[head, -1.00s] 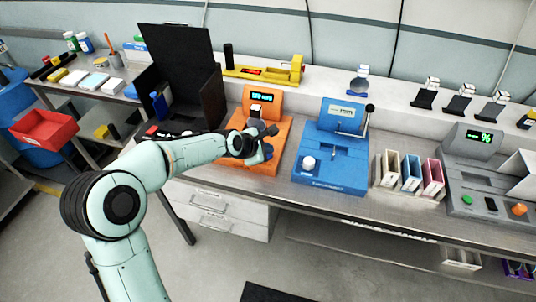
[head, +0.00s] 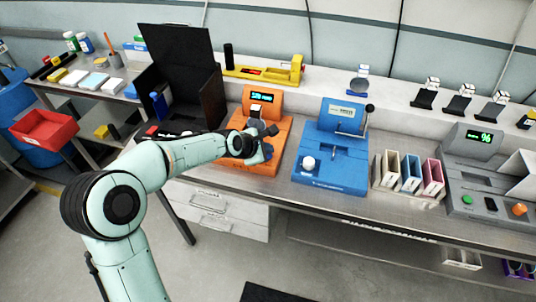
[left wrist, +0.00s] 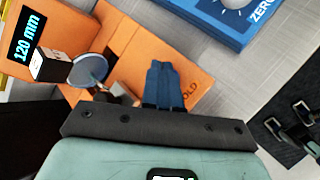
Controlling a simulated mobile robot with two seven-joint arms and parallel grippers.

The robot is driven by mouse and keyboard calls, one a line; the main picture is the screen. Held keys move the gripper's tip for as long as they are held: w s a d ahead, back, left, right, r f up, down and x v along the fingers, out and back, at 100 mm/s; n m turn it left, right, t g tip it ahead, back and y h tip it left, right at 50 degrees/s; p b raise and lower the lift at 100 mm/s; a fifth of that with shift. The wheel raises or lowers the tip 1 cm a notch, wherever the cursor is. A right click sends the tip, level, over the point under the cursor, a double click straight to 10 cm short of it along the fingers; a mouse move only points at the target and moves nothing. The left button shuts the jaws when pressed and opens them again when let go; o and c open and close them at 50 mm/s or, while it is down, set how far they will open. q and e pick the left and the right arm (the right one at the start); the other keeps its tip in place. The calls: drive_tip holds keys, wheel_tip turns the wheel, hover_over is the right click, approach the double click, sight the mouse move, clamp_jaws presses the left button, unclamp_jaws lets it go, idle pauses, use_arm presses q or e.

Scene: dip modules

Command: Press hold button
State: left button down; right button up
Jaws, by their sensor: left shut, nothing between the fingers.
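The orange device (head: 270,163) stands on the bench, left of the blue device. Its screen (left wrist: 25,38) reads "120 mm" in the left wrist view. A round grey disc (left wrist: 88,70) sits beside a small white and black block (left wrist: 50,57) on it. My left gripper (head: 267,150) is over the front right part of the orange device. In the left wrist view its blue fingers (left wrist: 162,78) are together and empty, right over the label, of which "OLD" (left wrist: 190,93) shows. The hold button itself is hidden behind the fingers. I cannot tell whether they touch it. My right gripper is not in view.
The blue device (head: 331,170) with a white knob stands close on the right. Several coloured holders (head: 410,173) and a grey device (head: 490,190) are further right. A black open case (head: 182,85) stands at the left. A yellow device (head: 262,72) lies behind.

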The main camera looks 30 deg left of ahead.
use_arm(q)
drive_tip(key=shift+f, duration=0.1)
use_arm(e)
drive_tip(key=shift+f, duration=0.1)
use_arm(q)
drive_tip(key=shift+f+b, duration=0.35)
drive_tip(key=shift+f, duration=0.05)
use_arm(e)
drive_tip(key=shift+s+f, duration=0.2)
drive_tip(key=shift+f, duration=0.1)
use_arm(q)
drive_tip(key=shift+r, duration=0.15)
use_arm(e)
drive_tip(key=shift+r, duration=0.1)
use_arm(q)
drive_tip(key=shift+r+p, duration=0.3)
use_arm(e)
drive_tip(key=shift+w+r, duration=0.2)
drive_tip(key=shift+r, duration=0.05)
use_arm(q)
drive_tip(key=shift+r, duration=0.1)
